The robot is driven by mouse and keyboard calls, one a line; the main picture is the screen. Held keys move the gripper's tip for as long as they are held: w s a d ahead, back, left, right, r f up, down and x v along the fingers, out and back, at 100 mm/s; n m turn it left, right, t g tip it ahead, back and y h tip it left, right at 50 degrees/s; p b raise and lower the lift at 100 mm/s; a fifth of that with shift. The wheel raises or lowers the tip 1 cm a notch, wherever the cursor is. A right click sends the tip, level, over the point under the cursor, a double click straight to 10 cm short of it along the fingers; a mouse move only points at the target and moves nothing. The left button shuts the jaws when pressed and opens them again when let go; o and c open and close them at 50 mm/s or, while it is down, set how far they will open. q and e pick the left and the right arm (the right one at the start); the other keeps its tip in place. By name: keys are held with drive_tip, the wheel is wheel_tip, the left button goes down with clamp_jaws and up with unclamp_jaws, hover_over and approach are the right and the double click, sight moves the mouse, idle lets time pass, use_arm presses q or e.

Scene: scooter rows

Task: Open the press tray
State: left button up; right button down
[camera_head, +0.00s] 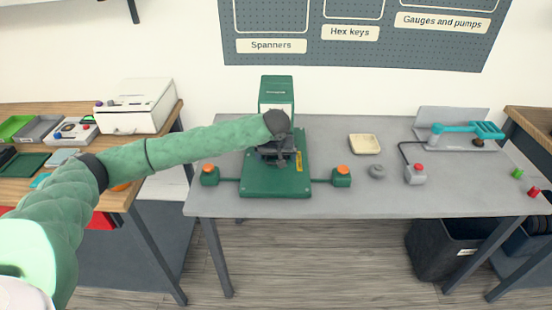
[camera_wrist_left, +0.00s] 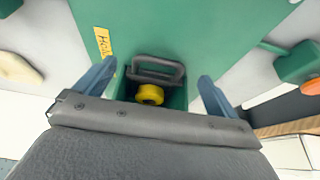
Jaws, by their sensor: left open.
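The green press (camera_head: 277,90) stands on the grey table, with its green base plate (camera_head: 275,182) in front. My left gripper (camera_head: 280,158) reaches over the base and hides much of the press's lower part. In the left wrist view, the press tray (camera_wrist_left: 182,97) shows as a green recess with a dark handle (camera_wrist_left: 157,70) and a round yellow part (camera_wrist_left: 150,94) in it. My left gripper (camera_wrist_left: 157,72) is open, with one blue finger on each side of the handle; I cannot tell whether they touch anything. My right gripper is not in view.
Green boxes with orange buttons stand left (camera_head: 210,175) and right (camera_head: 341,177) of the base. A cream dish (camera_head: 364,144) and a grey pump with a red knob (camera_head: 415,174) are further right. The table's front is clear.

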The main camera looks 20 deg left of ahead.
use_arm(q)
drive_tip(key=shift+x, duration=1.35)
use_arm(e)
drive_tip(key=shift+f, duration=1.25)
use_arm(q)
drive_tip(key=shift+c, duration=0.3)
drive_tip(key=c, duration=1.3)
drive_tip(key=shift+s+p, duration=0.15)
drive_tip(key=shift+p, duration=0.15)
drive_tip(key=shift+c, duration=0.2)
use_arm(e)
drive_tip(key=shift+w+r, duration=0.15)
